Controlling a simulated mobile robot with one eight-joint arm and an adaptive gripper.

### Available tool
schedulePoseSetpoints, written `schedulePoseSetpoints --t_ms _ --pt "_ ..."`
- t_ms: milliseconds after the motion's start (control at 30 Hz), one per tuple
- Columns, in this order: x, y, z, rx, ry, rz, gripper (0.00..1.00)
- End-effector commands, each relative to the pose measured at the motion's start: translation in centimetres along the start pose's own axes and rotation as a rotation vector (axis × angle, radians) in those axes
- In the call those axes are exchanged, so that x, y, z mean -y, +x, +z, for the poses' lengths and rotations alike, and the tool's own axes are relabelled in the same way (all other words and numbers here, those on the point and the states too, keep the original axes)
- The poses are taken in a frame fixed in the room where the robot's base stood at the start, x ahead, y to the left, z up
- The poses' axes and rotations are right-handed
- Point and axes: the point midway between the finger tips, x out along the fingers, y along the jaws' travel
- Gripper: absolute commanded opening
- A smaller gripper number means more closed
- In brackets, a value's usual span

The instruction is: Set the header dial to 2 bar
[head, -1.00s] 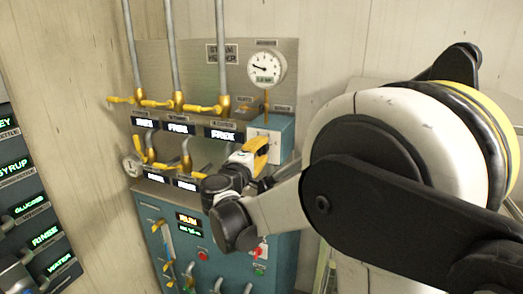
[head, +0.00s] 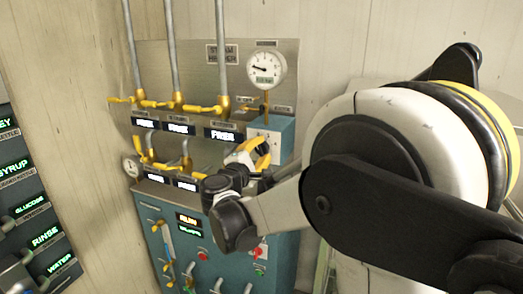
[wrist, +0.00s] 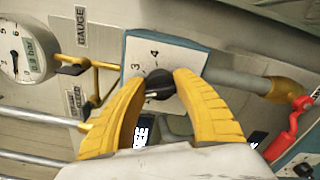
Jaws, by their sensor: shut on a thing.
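The header dial is a small black knob (wrist: 158,86) on a white scale plate (wrist: 150,48) with 3 and 4 showing. The other numbers are hidden behind my fingers. My gripper (wrist: 160,79) has its two yellow fingers on either side of the knob, tips against it. I cannot read the knob's setting. In the head view, my gripper (head: 263,147) is at the front of the blue box (head: 284,138), hiding the knob. A round white gauge (head: 266,68) sits above it; it also shows in the wrist view (wrist: 24,50) with a digital readout, too small to read surely.
Yellow valve levers (head: 118,99) and grey pipes (head: 175,50) cover the steel panel left of the box. A red lever (wrist: 291,125) stands right of the knob in the wrist view. The blue cabinet (head: 228,262) below carries buttons and handles.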

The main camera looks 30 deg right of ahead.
Motion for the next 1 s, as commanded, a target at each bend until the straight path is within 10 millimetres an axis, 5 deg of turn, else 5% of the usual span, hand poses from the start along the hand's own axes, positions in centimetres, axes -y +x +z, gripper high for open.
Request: schedulePoseSetpoints --t_ms 167,200,300,667,1000 --pt "-0.1 0.0 0.0 0.001 0.000 0.001 0.04" --pt "-0.1 0.0 0.0 0.001 0.000 0.001 0.37" --pt "0.0 0.0 0.0 0.001 0.000 0.001 0.58" --pt "-0.1 -0.6 0.0 -0.001 0.001 0.001 0.58" --pt "-0.1 -7.5 -0.1 -0.004 0.001 0.002 0.58"
